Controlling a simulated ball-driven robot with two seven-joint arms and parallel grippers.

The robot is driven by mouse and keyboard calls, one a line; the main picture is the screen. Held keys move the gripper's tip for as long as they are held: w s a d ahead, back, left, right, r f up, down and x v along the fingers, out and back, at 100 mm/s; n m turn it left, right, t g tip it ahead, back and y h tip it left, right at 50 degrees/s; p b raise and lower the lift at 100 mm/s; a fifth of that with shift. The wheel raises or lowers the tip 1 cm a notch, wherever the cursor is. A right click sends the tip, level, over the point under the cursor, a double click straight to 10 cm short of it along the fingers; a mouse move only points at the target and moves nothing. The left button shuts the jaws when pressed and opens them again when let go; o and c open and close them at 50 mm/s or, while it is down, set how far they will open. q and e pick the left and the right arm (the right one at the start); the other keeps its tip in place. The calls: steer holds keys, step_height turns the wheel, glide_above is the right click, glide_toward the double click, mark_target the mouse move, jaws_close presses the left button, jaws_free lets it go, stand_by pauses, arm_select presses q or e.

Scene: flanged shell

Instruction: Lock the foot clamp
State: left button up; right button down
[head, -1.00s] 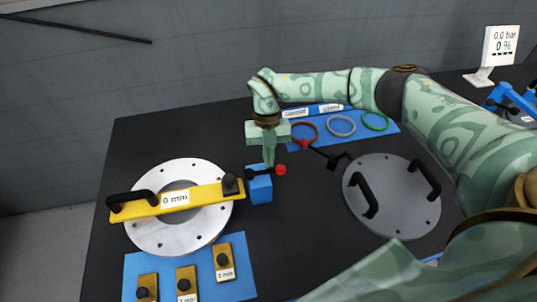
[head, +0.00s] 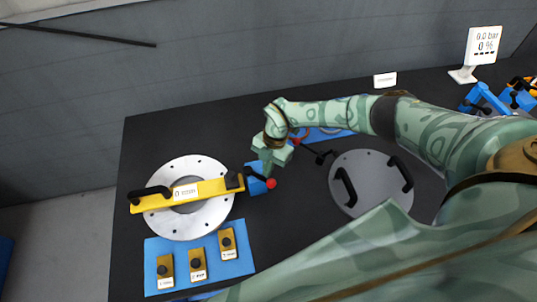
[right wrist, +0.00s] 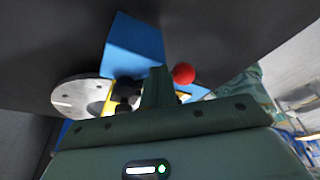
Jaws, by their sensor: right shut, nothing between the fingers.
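The foot clamp is a blue block (head: 256,187) at the right end of a yellow bar, with a black lever ending in a red ball (head: 271,183). The yellow bar (head: 213,188) lies across a round silver flange (head: 184,226) and has a black handle at its left end. My right gripper (head: 266,167) is shut and empty, just above the block and lever; contact is unclear. In the right wrist view its fingers (right wrist: 158,88) are between the blue block (right wrist: 135,45) and the red ball (right wrist: 183,73). My left gripper is not in view.
A grey round cover (head: 372,190) with two black handles lies to the right. A blue mat (head: 200,268) with several brass pieces lies in front of the flange. A black tool (head: 320,155) lies behind the clamp. A display (head: 484,46) stands at back right.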

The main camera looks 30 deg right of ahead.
steer(key=m+p, duration=0.1)
steer(key=p, duration=0.1)
steer(key=s+a+m+p, duration=0.1)
steer(key=m+t+p, duration=0.1)
steer(key=p, duration=0.1)
steer(key=shift+s+a+r+m+p, duration=0.25)
steer(key=shift+s+a+m+p, duration=0.05)
steer(key=shift+m, duration=0.1)
steer(key=shift+s+a+f+m+t+p, duration=0.15)
steer(key=shift+a+f+m+t+p, duration=0.15)
steer(key=shift+m+p, duration=0.55)
steer(key=d+r+p, duration=0.4)
steer(key=d+r, duration=0.3)
steer(key=r, duration=0.3)
steer(key=shift+w+r, duration=0.2)
steer(key=shift+w, duration=0.05)
steer(key=shift+s+f, duration=0.1)
